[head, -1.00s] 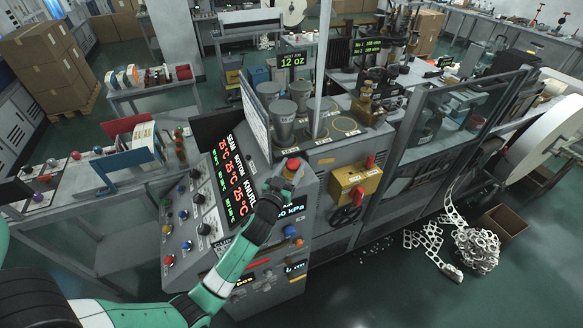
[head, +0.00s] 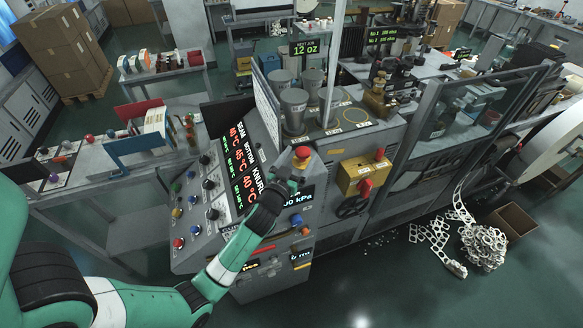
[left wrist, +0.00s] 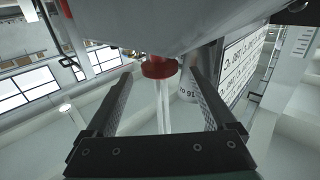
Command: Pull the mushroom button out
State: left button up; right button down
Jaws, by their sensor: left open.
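The red mushroom button (head: 303,152) sits on a yellow base at the upper right corner of the grey control console (head: 183,262). My left gripper (head: 293,180) is just below and in front of it in the head view. In the left wrist view the red button (left wrist: 159,68) shows between the far ends of the two open dark fingers (left wrist: 160,82), with a gap on both sides. I cannot tell how deep the button stands between them. My right gripper is not in view.
A yellow box (head: 352,178) with red knobs stands right of the button. Metal cups (head: 293,108) stand behind it. The console carries several coloured buttons and a temperature display (head: 243,165). A post (head: 333,60) rises behind.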

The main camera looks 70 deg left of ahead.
pick_arm(q)
jog(key=b+v, duration=0.1)
jog(key=v, duration=0.9)
